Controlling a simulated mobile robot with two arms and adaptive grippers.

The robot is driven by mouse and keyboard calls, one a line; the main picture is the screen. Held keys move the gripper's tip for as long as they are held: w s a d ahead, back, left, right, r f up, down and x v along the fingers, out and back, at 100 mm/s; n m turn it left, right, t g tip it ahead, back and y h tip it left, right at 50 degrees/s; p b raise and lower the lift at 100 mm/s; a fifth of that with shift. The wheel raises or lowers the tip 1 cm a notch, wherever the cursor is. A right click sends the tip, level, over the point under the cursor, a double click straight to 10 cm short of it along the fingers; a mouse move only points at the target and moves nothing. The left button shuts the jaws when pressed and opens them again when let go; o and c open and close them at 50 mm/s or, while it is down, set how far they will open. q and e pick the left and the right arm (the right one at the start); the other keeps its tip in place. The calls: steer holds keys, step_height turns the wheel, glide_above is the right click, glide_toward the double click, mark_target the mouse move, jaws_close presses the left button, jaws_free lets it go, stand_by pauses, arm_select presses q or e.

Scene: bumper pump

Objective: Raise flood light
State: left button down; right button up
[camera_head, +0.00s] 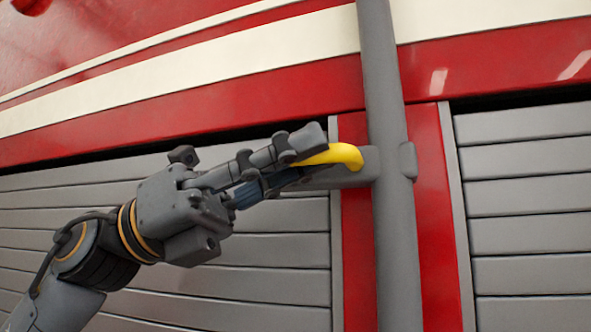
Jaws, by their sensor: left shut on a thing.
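A grey vertical pole (384,80) runs from the top to the bottom of the view, in front of the truck's side. A yellow handle (347,154) sticks out to the left from a grey bracket (362,172) on the pole. My left gripper (305,155) reaches in from the left and is shut on the yellow handle; its fingers hide the handle's left part. The flood light itself is not in view. My right gripper is not in view.
Behind the pole is a red truck side with a cream stripe (250,47). Grey slatted shutters stand to the left (270,290) and right (525,190) of a red panel (435,230). The space right of the pole is free.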

arm_select(q)
steer(key=shift+r, duration=0.1)
steer(key=c, duration=1.6)
jaws_free()
steer(key=shift+v, duration=6.05)
